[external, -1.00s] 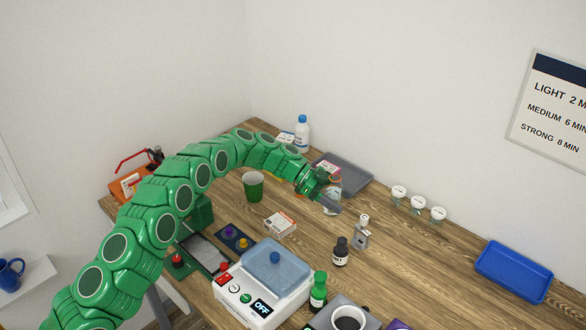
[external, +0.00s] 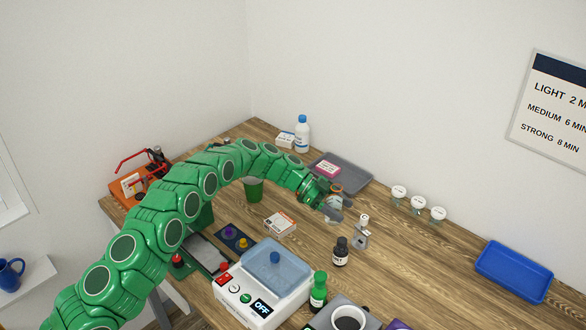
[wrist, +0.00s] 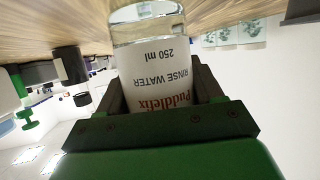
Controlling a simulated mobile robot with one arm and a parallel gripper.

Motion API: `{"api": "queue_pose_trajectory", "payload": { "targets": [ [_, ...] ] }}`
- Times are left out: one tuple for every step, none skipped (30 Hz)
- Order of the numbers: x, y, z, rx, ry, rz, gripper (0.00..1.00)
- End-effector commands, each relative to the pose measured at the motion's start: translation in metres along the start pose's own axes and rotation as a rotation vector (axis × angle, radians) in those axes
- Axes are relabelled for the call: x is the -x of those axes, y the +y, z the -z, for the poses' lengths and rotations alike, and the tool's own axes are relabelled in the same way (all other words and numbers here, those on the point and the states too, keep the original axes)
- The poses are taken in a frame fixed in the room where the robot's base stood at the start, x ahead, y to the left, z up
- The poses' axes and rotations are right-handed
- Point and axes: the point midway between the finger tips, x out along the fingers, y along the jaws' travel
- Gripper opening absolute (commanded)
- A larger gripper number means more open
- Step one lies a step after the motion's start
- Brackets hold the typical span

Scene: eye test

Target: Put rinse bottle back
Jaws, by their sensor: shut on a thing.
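The rinse bottle (wrist: 158,75) fills the middle of the wrist view. It is a clear bottle with a white label reading Puddlefix, rinse water, 250 ml. My gripper (external: 332,206) is shut on it, with one dark finger on each side of the label in the wrist view. That view is upside down, and the bottle's clear lower end points to the tabletop. In the external view the bottle (external: 335,201) is largely hidden by the fingers, near the grey tray (external: 352,177). I cannot tell whether its base touches the table.
A pink-labelled item (external: 328,168) is at the grey tray. A blue-capped bottle (external: 302,135) stands behind. A small grey bottle (external: 361,235), a dark bottle (external: 340,252) and a white box (external: 280,224) stand nearby.

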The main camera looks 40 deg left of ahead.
Motion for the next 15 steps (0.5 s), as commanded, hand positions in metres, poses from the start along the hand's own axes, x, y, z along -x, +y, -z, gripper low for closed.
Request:
{"api": "queue_pose_trajectory", "payload": {
  "targets": [
    [-0.0005,0.0,-0.0007,0.0,0.0,0.0,0.31],
    [-0.0007,0.0,-0.0013,0.0,0.0,0.0,0.31],
    [-0.0006,0.0,-0.0014,0.0,0.0,0.0,0.7],
    [-0.0005,0.0,-0.0013,0.0,0.0,0.0,0.75],
    [-0.0005,0.0,-0.0012,0.0,0.0,0.0,0.8],
    [-0.0005,0.0,-0.0012,0.0,0.0,0.0,0.86],
    [-0.0006,0.0,-0.0012,0.0,0.0,0.0,0.9],
    [-0.0006,0.0,-0.0012,0.0,0.0,0.0,0.91],
    [-0.0006,0.0,-0.0012,0.0,0.0,0.0,0.91],
    [-0.0006,0.0,-0.0012,0.0,0.0,0.0,0.91],
    [-0.0006,0.0,-0.0012,0.0,0.0,0.0,0.91],
    [-0.0006,0.0,-0.0012,0.0,0.0,0.0,0.91],
    [-0.0005,0.0,-0.0011,0.0,0.0,0.0,0.91],
    [-0.0005,0.0,-0.0011,0.0,0.0,0.0,0.91],
    [-0.0004,0.0,-0.0009,0.0,0.0,0.0,0.91]
  ]
}}
